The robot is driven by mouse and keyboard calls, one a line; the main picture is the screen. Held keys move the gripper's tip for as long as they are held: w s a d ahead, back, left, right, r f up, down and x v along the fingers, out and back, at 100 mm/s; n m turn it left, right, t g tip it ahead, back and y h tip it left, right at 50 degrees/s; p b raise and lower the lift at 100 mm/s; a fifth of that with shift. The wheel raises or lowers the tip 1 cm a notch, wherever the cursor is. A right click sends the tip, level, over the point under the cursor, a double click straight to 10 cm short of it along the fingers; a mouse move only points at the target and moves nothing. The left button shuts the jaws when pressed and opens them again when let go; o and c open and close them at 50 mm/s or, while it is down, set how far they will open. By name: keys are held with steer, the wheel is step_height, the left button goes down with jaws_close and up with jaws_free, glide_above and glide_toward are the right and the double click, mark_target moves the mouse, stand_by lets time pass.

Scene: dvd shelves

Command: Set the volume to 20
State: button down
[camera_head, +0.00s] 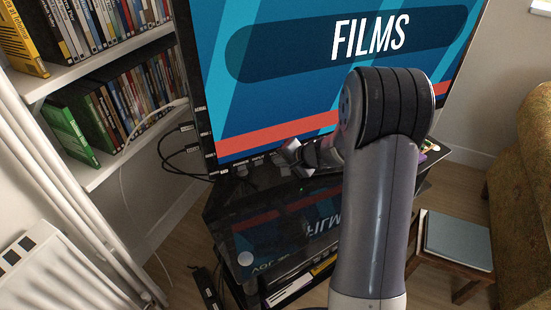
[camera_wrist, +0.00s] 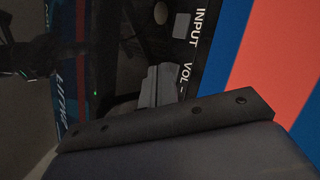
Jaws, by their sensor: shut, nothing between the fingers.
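The TV (camera_head: 320,60) shows a blue screen with the word FILMS. Its lower left edge carries small white labels. In the wrist view the black bezel shows the labels INPUT (camera_wrist: 201,28) and VOL - (camera_wrist: 186,78). My gripper (camera_head: 297,157) is at the TV's lower edge, partly hidden by my wrist. In the wrist view my gripper (camera_wrist: 158,86) has its grey fingers together, close beside the VOL - label. I cannot tell whether they touch a button. A mirrored volume readout on the glossy stand is too unclear to read.
The black TV stand (camera_head: 235,220) is below the TV. DVD shelves (camera_head: 75,77) and a radiator (camera_head: 40,265) are at left. A small wooden table (camera_head: 452,258) and a sofa (camera_head: 525,160) are at right. Cables hang behind the TV's left side.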

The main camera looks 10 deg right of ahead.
steer(key=shift+w, duration=0.15)
stand_by(0.4)
steer(key=shift+s+d+b, duration=0.15)
steer(key=shift+s+b, duration=0.5)
steer(key=shift+s, duration=0.15)
steer(key=shift+s+d+b, duration=0.2)
steer(key=shift+s+b, duration=0.25)
steer(key=shift+s, duration=0.35)
steer(key=shift+s+d+b, duration=0.2)
steer(key=shift+s+b, duration=0.3)
steer(key=shift+s, duration=0.35)
steer(key=shift+s+d+b, duration=0.2)
steer(key=shift+s+b, duration=0.25)
steer(key=shift+s, duration=0.35)
stand_by(0.8)
